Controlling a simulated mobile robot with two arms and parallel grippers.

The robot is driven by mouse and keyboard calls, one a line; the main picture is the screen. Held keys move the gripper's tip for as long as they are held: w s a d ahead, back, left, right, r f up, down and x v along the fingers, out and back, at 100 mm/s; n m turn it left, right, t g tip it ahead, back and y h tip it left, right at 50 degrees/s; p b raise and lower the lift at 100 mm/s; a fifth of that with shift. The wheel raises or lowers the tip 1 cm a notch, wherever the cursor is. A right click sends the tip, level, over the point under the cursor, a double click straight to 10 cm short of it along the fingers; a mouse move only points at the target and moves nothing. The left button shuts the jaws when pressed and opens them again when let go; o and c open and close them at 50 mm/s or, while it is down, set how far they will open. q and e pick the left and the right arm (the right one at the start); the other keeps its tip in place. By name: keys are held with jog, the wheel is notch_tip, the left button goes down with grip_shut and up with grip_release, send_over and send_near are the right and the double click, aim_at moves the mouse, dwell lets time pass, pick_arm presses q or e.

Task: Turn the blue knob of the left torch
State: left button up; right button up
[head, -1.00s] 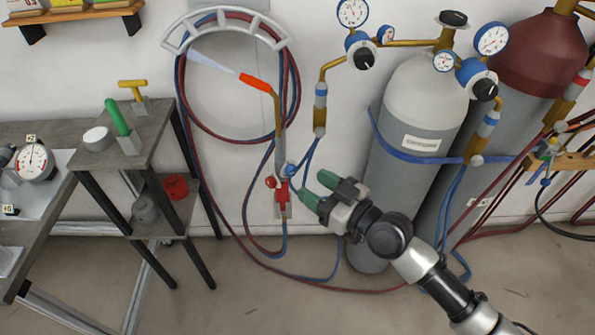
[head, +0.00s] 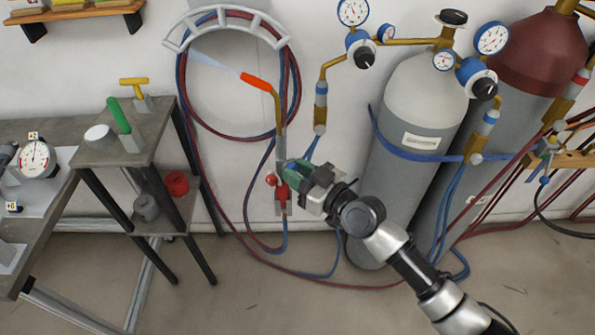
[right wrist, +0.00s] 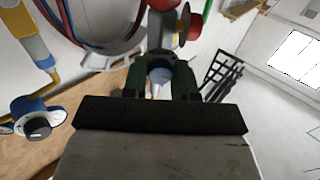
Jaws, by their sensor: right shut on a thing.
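The left torch (head: 280,125) hangs upright on the wall, its orange tip (head: 254,81) pointing up and left with a pale bluish streak beyond it. Its red knob (head: 271,179) sticks out to the left above a red block. My right gripper (head: 291,171) is at the torch's right side, its green fingers shut on the blue knob. In the head view the fingers mostly hide that knob. In the right wrist view the blue knob (right wrist: 160,75) shows between the two green fingers (right wrist: 160,82). My left gripper is not in view.
Red and blue hoses loop on a grey wall rack (head: 225,22) and hang behind the torch. A grey gas cylinder (head: 405,180) stands to the right, near my right arm. A small shelf stand (head: 130,150) is at the left. The floor in front is clear.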

jog(key=shift+m, duration=0.3)
jog(key=shift+c, duration=0.2)
jog(key=shift+m+t, duration=0.5)
jog(key=shift+m, duration=5.5)
jog(key=o, duration=0.9)
